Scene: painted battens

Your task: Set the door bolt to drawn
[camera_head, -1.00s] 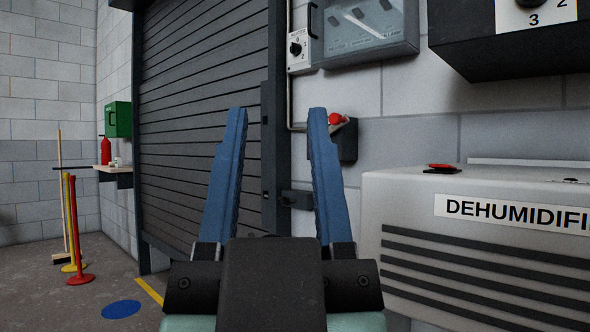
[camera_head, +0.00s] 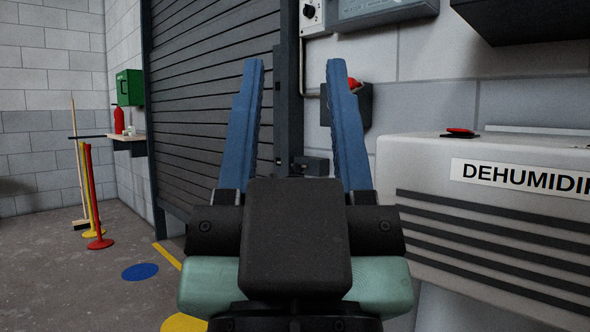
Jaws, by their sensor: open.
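My gripper (camera_head: 295,64) is open and empty in the middle of the head view, its two blue fingers pointing away from me. A small dark fitting (camera_head: 313,165), which looks like the door bolt or its keeper, sits low at the right edge of the shutter door (camera_head: 210,90). It shows in the gap between the fingers, apart from them as far as I can tell. Its left end and any handle are too dark to make out, so I cannot tell its setting. My gripper's body covers the area just below it.
A white dehumidifier (camera_head: 480,150) with a red button stands close on the right. A dark wall box (camera_head: 362,108) with a red part is partly behind the right finger. Red and yellow posts (camera_head: 95,205) stand at the left. The floor at left is mostly clear.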

